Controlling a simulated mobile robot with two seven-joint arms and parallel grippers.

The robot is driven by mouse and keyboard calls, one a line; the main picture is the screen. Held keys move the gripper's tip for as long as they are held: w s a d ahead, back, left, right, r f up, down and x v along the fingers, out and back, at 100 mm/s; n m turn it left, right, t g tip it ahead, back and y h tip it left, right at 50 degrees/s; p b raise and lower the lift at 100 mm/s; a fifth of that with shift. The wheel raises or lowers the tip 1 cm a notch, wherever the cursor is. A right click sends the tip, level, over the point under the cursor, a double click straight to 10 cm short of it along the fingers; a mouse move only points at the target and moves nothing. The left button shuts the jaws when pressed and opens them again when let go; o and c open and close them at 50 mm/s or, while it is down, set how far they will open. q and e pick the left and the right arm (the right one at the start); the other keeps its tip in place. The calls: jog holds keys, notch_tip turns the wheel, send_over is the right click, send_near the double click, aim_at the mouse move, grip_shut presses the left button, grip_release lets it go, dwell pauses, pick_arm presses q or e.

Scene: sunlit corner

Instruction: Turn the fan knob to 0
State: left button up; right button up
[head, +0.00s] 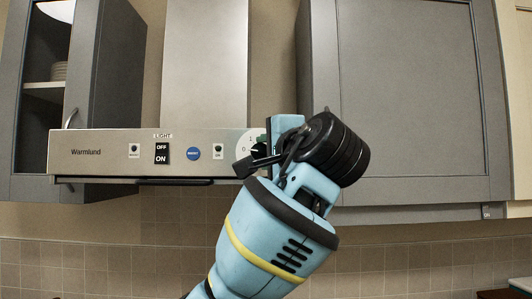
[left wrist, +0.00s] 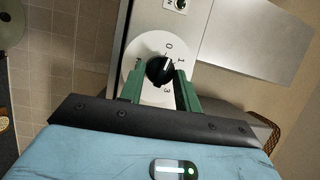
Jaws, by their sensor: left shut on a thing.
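The fan knob is black and sits on a round white dial with numbers at the right end of the steel hood panel. It shows in the head view (head: 258,150), partly covered by my gripper, and in the left wrist view (left wrist: 158,70). The dial (left wrist: 134,62) shows 0 near its top, with 1 and 3 further round to the right. My left gripper (head: 264,152) is at the dial, shut on the knob, with its green fingers (left wrist: 160,84) on either side of it. I cannot tell exactly which number the knob points to. My right gripper is in neither view.
The hood panel (head: 108,152) also carries a black OFF/ON light switch (head: 162,153), a blue round badge (head: 193,153) and small buttons. A grey cabinet (head: 400,100) hangs at the right. An open cabinet door (head: 108,75) stands at the left. Tiled wall shows below.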

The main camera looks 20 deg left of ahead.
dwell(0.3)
pick_arm(q)
jog(key=o, duration=1)
jog(key=shift+c, duration=0.2)
jog(key=v, duration=0.8)
jog(key=shift+a, duration=0.1)
